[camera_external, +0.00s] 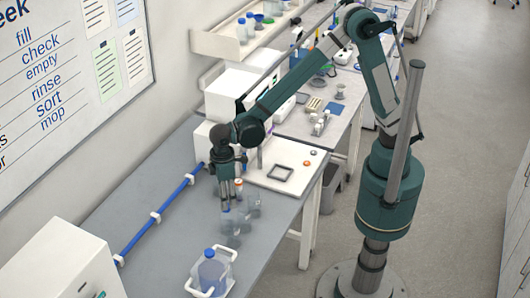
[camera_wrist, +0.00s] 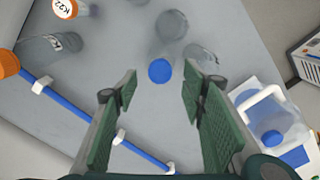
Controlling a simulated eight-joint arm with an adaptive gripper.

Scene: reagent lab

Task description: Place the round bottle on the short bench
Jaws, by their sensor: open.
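My gripper (camera_external: 230,192) is open and points down above the near grey bench (camera_external: 160,205). In the wrist view, a round blue cap (camera_wrist: 160,71) shows in the gap between the fingertips (camera_wrist: 160,92), apart from both. In the external view, a clear bottle with a blue top (camera_external: 226,211) stands just below the fingers. Its body is faint and partly hidden, so I cannot tell whether it is the round bottle. Another blue-capped bottle (camera_external: 211,273) stands in a white handled carrier (camera_external: 231,254). I cannot tell which bench is the short one.
Clear vessels stand close by, one to the right (camera_external: 254,204) and one nearer the camera (camera_external: 232,242). A blue rail (camera_external: 160,213) runs along the bench's wall side. Bare bench lies between rail and vessels.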

